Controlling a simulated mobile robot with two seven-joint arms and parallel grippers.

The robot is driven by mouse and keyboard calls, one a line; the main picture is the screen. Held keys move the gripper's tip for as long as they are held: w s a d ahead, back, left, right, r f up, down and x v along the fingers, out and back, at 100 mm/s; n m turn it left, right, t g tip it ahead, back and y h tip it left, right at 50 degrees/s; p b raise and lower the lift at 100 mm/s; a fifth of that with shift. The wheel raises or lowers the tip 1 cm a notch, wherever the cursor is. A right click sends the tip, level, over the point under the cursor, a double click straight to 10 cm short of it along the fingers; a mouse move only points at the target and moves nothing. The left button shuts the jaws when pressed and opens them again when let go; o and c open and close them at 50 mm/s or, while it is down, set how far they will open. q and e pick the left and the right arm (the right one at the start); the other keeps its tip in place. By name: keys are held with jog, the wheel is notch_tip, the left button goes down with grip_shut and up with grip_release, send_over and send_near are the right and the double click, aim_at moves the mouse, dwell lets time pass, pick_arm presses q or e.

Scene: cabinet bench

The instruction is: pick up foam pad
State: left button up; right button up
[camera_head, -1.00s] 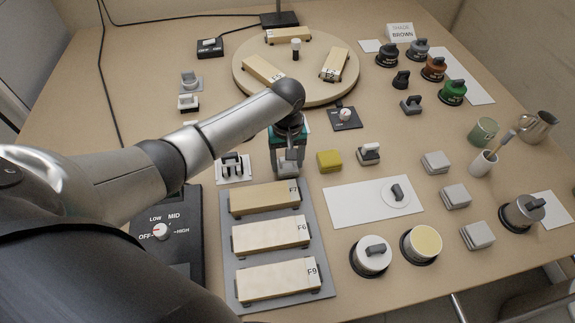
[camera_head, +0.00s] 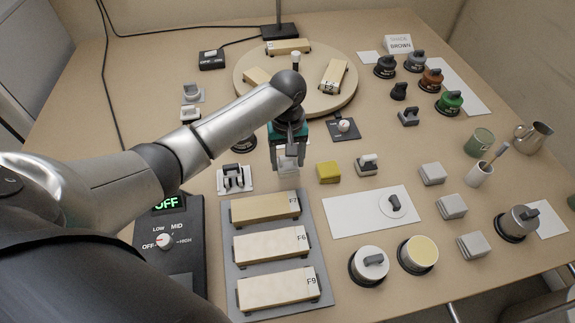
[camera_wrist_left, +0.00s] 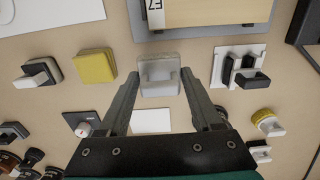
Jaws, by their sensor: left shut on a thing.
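My left gripper (camera_head: 288,166) points down over the middle of the bench. In the left wrist view its two fingers (camera_wrist_left: 159,92) are closed on a light grey foam pad (camera_wrist_left: 158,74) with a raised grip. The pad sits between the fingertips, mostly hidden by the gripper in the head view. A white square (camera_wrist_left: 150,121) lies on the bench by the held pad. My right gripper is not in view.
A grey tray (camera_head: 228,272) with wooden blocks lies in front. A black-and-white rack (camera_head: 233,179) is left of the gripper, a yellow sponge (camera_head: 328,172) right. The turntable (camera_head: 350,97) is behind. Several pots and grey blocks stand at right.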

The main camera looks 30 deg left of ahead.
pick_arm(q)
notch_tip(320, 180, up, 15)
jog(key=p, duration=0.3)
jog(key=shift+f+p, duration=0.15)
jog(key=shift+p, duration=0.25)
jog(key=o, duration=0.8)
jog(key=c, duration=0.6)
jog(key=shift+c, duration=0.2)
